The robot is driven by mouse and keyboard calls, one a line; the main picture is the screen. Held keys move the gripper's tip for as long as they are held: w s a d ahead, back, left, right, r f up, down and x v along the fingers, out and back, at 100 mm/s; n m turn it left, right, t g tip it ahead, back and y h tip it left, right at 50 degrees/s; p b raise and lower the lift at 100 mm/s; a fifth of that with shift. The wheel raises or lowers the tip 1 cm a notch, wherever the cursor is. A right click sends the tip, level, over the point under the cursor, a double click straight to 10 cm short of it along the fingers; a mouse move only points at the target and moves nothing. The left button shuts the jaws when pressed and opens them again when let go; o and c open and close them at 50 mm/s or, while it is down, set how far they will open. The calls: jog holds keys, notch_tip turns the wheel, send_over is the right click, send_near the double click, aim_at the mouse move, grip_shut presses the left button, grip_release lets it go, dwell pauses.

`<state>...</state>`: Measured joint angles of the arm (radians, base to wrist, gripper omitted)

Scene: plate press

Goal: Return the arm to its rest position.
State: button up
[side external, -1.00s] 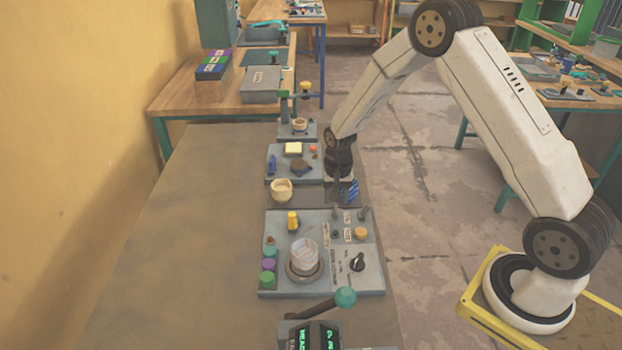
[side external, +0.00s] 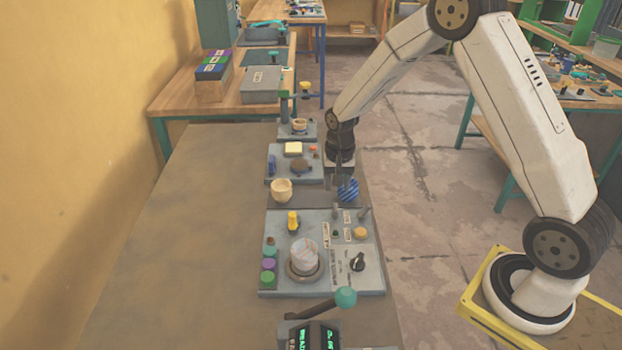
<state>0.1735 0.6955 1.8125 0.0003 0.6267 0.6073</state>
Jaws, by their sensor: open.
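My gripper (side external: 338,187) points down over the right edge of the grey table, with its jaws open and nothing seen between them. A blue striped round object (side external: 348,189) is just right of the fingers and partly behind them in the picture; I cannot tell whether they touch. My arm reaches over from its base on the right, with the elbow high at the top of the picture.
A tan cup (side external: 281,190) stands left of my gripper. A grey control panel (side external: 316,225) with knobs and a whitish cylinder (side external: 304,256) lies in front; a smaller panel (side external: 284,176) lies behind. The table's left side (side external: 190,230) is clear.

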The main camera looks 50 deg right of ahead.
jog(key=s+a+r+n+t, duration=0.1)
jog(key=s+a+r+n, duration=0.3)
jog(key=s, duration=0.4)
jog(key=s+a+r+n+t, duration=0.1)
jog(key=s+a+r+n, duration=0.2)
jog(key=s, duration=0.5)
jog(key=shift+s+a+r+n+t, duration=0.35)
jog(key=shift+r+n, duration=0.4)
jog(key=shift+n, duration=0.25)
